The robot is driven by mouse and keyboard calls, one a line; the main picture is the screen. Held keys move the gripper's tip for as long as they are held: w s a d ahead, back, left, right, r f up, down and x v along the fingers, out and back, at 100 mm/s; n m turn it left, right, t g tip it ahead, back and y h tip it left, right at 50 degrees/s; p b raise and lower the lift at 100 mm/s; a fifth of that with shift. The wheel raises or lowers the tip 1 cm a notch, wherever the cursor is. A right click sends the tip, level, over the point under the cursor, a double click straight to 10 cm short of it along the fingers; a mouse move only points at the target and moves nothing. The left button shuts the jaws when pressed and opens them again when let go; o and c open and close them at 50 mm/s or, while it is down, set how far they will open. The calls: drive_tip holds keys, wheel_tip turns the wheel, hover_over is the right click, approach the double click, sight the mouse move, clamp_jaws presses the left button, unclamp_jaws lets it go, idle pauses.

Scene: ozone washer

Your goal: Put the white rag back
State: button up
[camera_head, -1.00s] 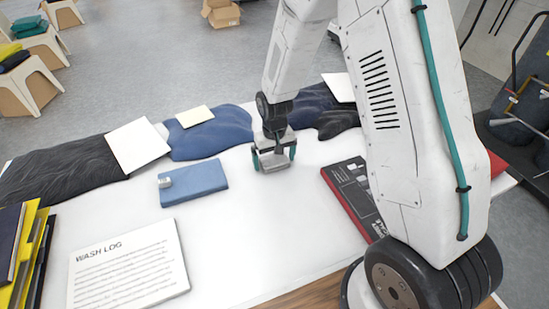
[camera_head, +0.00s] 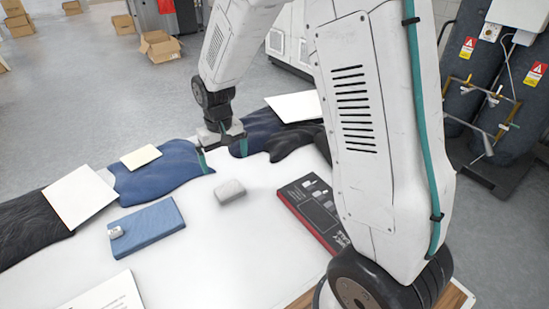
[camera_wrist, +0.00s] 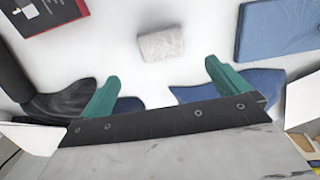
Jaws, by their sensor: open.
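The white rag (camera_head: 230,191) looks like a small folded whitish-grey block. It lies flat on the white tabletop, between the blue box and the black-and-red case. In the wrist view the rag (camera_wrist: 161,44) shows whole, ahead of and between the two teal fingers. My gripper (camera_head: 222,155) is open and empty, raised and set back from the rag towards the dark clothes. Its spread fingers also show in the wrist view (camera_wrist: 160,84), apart from the rag.
A blue flat box (camera_head: 147,228) with a small white item lies left. The black-and-red case (camera_head: 314,211) lies right. Folded blue (camera_head: 158,172) and dark garments (camera_head: 28,229) with pale cards line the far edge. The white table (camera_head: 215,260) is clear in front of the rag.

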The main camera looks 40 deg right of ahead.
drive_tip(key=s+d+r, duration=0.1)
drive_tip(key=s+r, duration=0.5)
drive_tip(key=r, duration=0.3)
drive_tip(key=s+d+r, duration=0.1)
drive_tip(key=s+r, duration=0.4)
drive_tip(key=s, duration=0.7)
drive_tip(key=s+d+r+t, duration=0.1)
drive_tip(key=s+r, duration=0.4)
drive_tip(key=s, duration=0.6)
drive_tip(key=shift+s, duration=0.35)
